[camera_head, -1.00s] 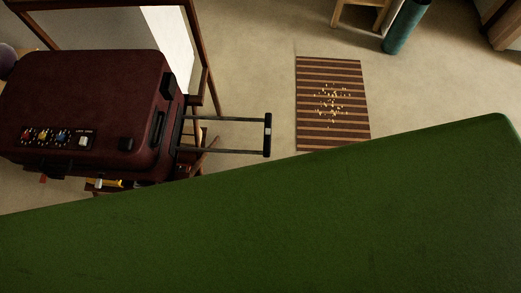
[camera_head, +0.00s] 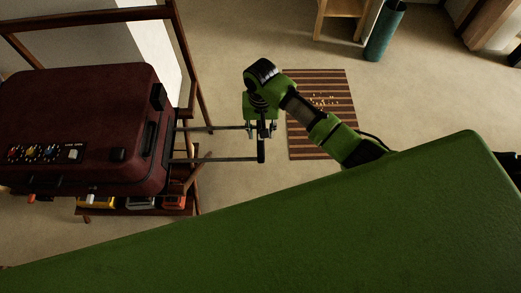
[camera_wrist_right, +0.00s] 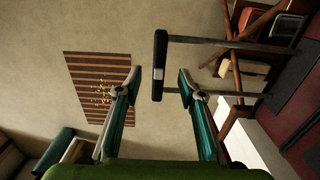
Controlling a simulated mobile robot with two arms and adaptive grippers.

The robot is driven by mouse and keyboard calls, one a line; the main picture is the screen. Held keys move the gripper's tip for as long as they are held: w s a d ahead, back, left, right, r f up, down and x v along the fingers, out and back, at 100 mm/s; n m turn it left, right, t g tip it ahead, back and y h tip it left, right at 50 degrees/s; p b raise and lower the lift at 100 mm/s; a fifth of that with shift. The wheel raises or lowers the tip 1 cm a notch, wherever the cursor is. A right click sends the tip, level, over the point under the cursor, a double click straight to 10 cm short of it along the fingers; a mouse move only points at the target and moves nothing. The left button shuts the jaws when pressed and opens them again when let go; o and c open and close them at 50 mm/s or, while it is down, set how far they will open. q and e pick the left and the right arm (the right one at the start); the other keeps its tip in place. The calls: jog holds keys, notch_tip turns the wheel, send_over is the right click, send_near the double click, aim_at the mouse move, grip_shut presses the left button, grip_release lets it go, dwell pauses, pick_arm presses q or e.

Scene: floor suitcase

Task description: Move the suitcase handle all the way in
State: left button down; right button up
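The dark red suitcase (camera_head: 80,110) is at the left of the head view, with its telescoping handle (camera_head: 215,159) pulled out to the right on two rods. The handle's black grip bar also shows in the right wrist view (camera_wrist_right: 159,65). My right gripper (camera_head: 261,130) is at the far end of the handle in the head view. In the right wrist view my right gripper (camera_wrist_right: 160,85) is open, its two fingers spread with the lower end of the grip bar between their tips. No contact is visible. My left gripper is not in view.
A brown striped mat (camera_head: 320,115) with small crumbs lies on the floor beyond the gripper. A teal cylinder (camera_head: 384,30) and a wooden stool (camera_head: 342,20) stand at the back. A wooden frame (camera_head: 195,70) is close behind the handle. Low shelf items (camera_head: 140,202) sit below the suitcase.

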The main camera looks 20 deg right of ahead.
aim_at(261, 148)
notch_tip(261, 148, down, 13)
jog(key=shift+r+b, duration=0.1)
jog(key=shift+b, duration=1)
grip_shut()
